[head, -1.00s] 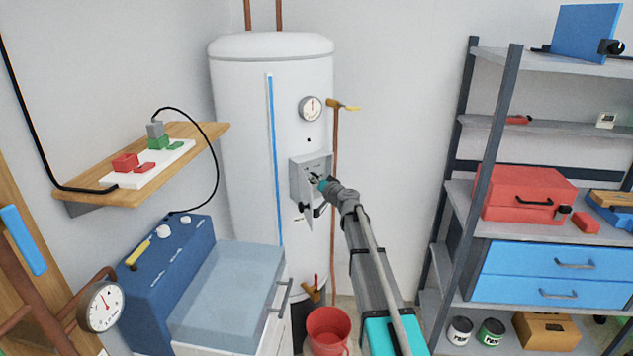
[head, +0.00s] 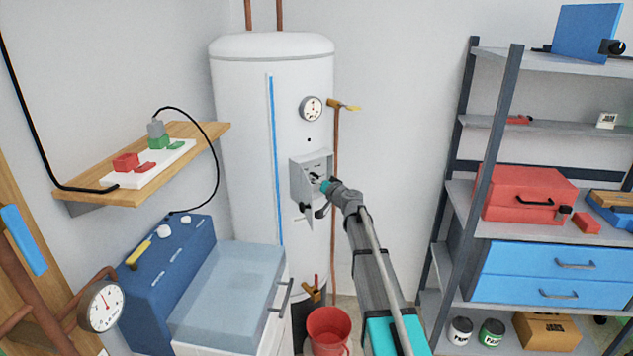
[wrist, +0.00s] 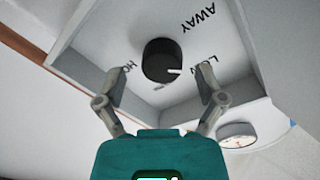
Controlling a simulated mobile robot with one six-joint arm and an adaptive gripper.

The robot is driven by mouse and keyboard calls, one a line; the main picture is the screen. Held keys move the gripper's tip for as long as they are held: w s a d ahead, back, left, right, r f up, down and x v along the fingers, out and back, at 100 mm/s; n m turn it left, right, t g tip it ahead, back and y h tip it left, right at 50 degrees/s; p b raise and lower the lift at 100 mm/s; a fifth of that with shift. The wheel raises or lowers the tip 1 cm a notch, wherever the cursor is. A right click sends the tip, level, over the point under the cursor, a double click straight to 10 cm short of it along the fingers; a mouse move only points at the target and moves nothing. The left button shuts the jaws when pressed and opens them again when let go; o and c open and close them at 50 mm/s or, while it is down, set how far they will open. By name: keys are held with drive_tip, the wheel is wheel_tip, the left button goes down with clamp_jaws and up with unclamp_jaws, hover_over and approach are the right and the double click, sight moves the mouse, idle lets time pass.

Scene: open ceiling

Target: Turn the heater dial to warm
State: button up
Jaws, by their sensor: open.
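The heater dial (wrist: 162,60) is a round black knob with a white pointer mark, on the back of a pale open box. Its pointer faces the lower right in the wrist view, toward the partly covered word starting "LO". "AWAY" is printed upside down above right; letters starting "HO" are at left, partly behind a finger. No word "warm" is readable. My gripper (wrist: 161,78) is open, one finger on each side of the dial, with visible gaps. In the head view, my gripper (head: 319,181) is at the control box (head: 299,181) on the white heater tank (head: 238,130), and hides the dial.
A red bucket (head: 328,330) stands on the floor. A shelf rack (head: 495,120) stands to the right, with clear wall between.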

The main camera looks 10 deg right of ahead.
drive_tip(key=s+d+n+y, duration=0.2)
drive_tip(key=s+d+n, duration=0.5)
drive_tip(key=s+n, duration=0.3)
drive_tip(key=shift+s+n+g+b, duration=0.3)
drive_tip(key=shift+s+n+b, duration=0.1)
drive_tip(key=shift+s, duration=0.15)
drive_tip(key=shift+a, duration=0.1)
drive_tip(key=x, duration=1.3)
drive_tip(key=shift+w+a, duration=0.15)
drive_tip(key=shift+w, duration=0.2)
drive_tip(key=c, duration=1)
drive_tip(key=shift+d, duration=0.3)
drive_tip(key=shift+c, duration=0.8)
drive_tip(key=shift+a, duration=0.2)
